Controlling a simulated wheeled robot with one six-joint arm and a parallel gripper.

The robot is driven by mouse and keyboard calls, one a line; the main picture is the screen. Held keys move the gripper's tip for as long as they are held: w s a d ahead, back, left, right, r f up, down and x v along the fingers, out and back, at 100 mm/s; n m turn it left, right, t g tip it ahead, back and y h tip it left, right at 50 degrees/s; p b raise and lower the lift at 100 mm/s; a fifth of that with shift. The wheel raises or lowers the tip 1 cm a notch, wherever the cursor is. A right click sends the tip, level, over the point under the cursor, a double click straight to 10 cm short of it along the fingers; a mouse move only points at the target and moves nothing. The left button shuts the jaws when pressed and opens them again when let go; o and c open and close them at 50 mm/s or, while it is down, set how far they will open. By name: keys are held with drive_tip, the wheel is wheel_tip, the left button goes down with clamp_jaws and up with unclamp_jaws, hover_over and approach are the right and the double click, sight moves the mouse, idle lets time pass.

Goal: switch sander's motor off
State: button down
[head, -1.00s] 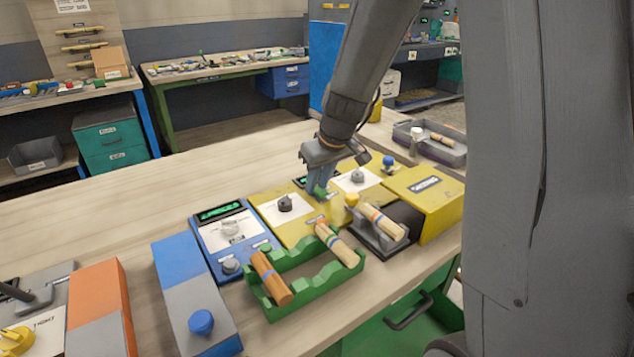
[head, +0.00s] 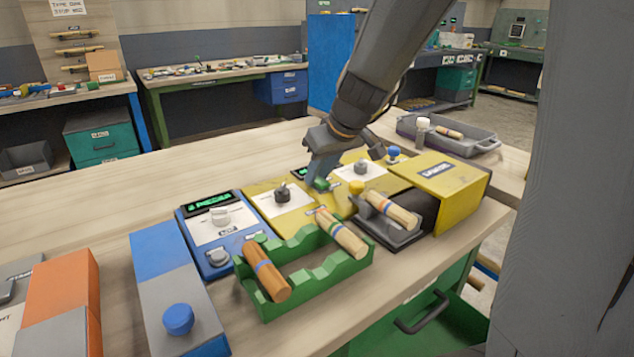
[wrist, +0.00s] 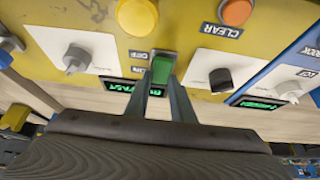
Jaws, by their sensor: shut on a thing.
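The sander is a yellow housing (head: 441,180) at the right of the bench, with a yellow control panel to its left. The panel has white plates with a grey knob (wrist: 75,57) and a black knob (wrist: 220,79). A green switch (wrist: 162,68) sits between them, beside a small label reading OFF. My gripper (wrist: 161,82) is shut on this green switch, one finger on each side. In the head view my gripper (head: 320,182) reaches down to the panel and partly hides the switch. I cannot tell which position the switch is in.
A yellow button (wrist: 137,16) and an orange button (wrist: 236,11) marked CLEAR are close to my fingers. A green rack (head: 318,284) with wooden pieces stands in front. A blue control box (head: 217,234) is to the left, a grey tray (head: 450,136) behind right.

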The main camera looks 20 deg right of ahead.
drive_tip(key=shift+d+t+b, duration=0.2)
drive_tip(key=shift+t+b, duration=0.8)
drive_tip(key=shift+b, duration=3.7)
drive_tip(key=shift+s+r+t+y+b, duration=0.2)
drive_tip(key=shift+t+y+b, duration=0.1)
drive_tip(key=shift+b, duration=1)
drive_tip(key=c, duration=1.5)
unclamp_jaws()
drive_tip(key=shift+f, duration=0.15)
drive_tip(key=shift+s, duration=0.1)
drive_tip(key=p+v, duration=0.3)
drive_tip(key=v, duration=0.2)
drive_tip(key=shift+s+r, duration=0.2)
drive_tip(key=shift+r, duration=0.2)
drive_tip(key=p+v, duration=0.2)
drive_tip(key=p, duration=0.1)
